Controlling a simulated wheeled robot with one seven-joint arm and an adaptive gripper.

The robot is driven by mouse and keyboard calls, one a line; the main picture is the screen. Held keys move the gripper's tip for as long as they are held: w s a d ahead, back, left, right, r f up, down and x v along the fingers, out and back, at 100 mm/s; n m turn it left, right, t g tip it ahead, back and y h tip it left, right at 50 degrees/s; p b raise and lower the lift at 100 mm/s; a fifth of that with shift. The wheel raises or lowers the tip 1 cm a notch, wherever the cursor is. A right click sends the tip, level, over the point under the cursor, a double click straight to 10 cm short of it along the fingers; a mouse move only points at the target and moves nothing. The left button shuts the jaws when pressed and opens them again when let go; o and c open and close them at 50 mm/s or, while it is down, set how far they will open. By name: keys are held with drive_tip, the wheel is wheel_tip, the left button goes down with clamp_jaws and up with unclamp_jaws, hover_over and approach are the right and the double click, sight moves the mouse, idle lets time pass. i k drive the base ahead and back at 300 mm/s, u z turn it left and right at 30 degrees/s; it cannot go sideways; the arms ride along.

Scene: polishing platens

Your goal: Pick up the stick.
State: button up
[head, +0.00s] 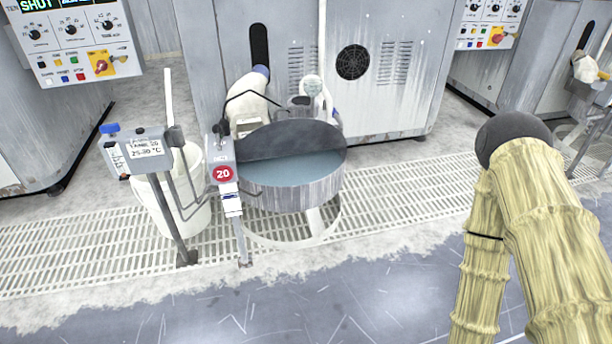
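A thin, pale stick (169,98) stands nearly upright at the left, and its upper end is in plain view. Its lower part is hidden behind a grey display box (150,150). It seems to stand in the white bucket (200,205) behind that box, but I cannot see its lower end. My arm, in a pale yellow cover, is bent at the right of the view, well apart from the stick. My gripper is out of the picture.
A round grey basin (295,190) with a sign marked 20 (223,173) stands right of the bucket. Grey cabinets (390,70) line the back. A pale floor grating (400,200) runs across. The scratched grey floor (330,300) in front is clear.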

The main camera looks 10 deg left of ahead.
sight(167, 71)
drive_tip(key=z, duration=0.1)
drive_tip(key=i, duration=1.35)
drive_tip(key=u, duration=0.95)
